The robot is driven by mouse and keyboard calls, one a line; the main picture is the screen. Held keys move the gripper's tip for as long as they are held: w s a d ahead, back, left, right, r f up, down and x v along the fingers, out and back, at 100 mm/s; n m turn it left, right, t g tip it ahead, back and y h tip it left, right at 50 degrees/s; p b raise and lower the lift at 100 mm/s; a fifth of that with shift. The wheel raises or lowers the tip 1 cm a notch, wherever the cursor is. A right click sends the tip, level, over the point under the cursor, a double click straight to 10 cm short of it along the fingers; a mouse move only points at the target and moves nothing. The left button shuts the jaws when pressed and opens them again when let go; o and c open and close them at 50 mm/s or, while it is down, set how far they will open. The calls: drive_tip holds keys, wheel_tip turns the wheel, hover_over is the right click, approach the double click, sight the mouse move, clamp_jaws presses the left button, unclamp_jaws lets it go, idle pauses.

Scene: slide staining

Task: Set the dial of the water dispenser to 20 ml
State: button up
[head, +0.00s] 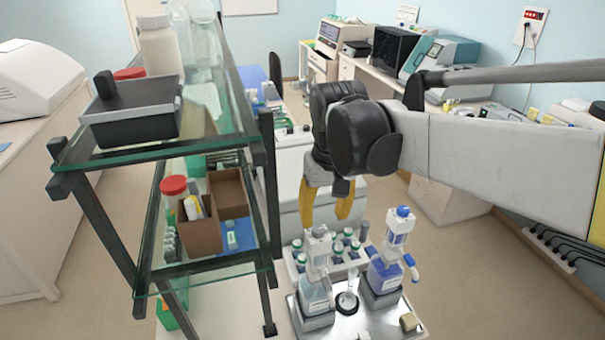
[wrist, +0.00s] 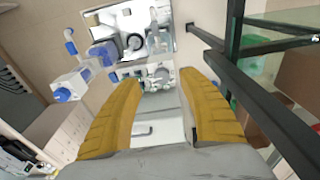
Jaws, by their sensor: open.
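Two bottle-top dispensers stand upright on a shiny metal tray (head: 372,326). The left dispenser (head: 317,289) has a clear bottle and a grey-white top. The right dispenser (head: 386,272) has blue liquid, a blue cap and a blue spout. I cannot read the labels or dial settings, or tell which holds water. My gripper (head: 324,214) points down with its yellow fingers apart and empty, above and behind the left dispenser's top. In the wrist view, my open gripper (wrist: 160,78) has the blue-capped dispenser (wrist: 72,84) off to its left.
A small glass vessel (head: 347,301) stands between the dispensers. Several capped bottles in a rack (head: 332,262) stand behind them. A glass shelf unit (head: 225,150) rises close at left, its dark post (wrist: 232,45) near my gripper at right in the wrist view.

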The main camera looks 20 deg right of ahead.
sight(319, 230)
wheel_tip(319, 230, up, 4)
drive_tip(key=w+g+p, duration=0.1)
drive_tip(key=w+p, duration=0.1)
drive_tip(key=p, duration=0.1)
wheel_tip(319, 230, down, 11)
drive_tip(key=shift+w+r, duration=0.1)
drive_tip(key=shift+w, duration=0.05)
drive_tip(key=shift+c, duration=0.5)
